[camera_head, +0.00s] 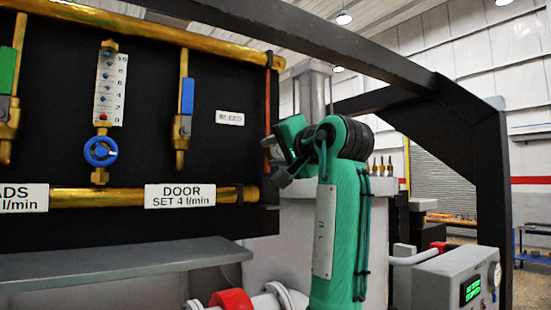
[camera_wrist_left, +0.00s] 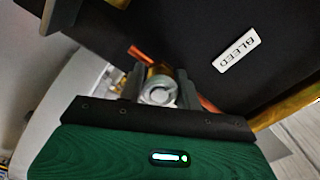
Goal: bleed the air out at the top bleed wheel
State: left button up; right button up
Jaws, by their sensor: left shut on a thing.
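The bleed wheel (camera_wrist_left: 158,93) shows in the left wrist view as a pale grey round part on a brass fitting, on a copper pipe (camera_wrist_left: 205,103). My left gripper (camera_wrist_left: 160,90) is shut on it, with one dark finger on each side. In the head view my left gripper (camera_head: 273,148) is at the copper pipe (camera_head: 267,105) by the panel's right edge, and the wheel is hidden there behind the gripper. A white BLEED label (camera_head: 230,118) is on the black panel left of the gripper; it also shows in the wrist view (camera_wrist_left: 237,50). My right gripper is not in view.
Brass pipes (camera_head: 100,196) run along the panel. A flow tube (camera_head: 109,85) with a blue wheel (camera_head: 100,151), a green-handled valve (camera_head: 8,70) and a blue-handled valve (camera_head: 186,95) are to the left. A grey shelf (camera_head: 120,267) juts out below. A dark frame (camera_head: 480,140) stands right.

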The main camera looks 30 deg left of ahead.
pick_arm(q)
jog(key=n+b, duration=0.1)
jog(key=n, duration=0.3)
jog(key=shift+f+n, duration=0.15)
jog(key=shift+n, duration=0.25)
dwell(0.4)
jog(key=o, duration=1)
jog(key=b+v, duration=0.5)
jog(key=v, duration=0.9)
jog(key=shift+a, duration=0.1)
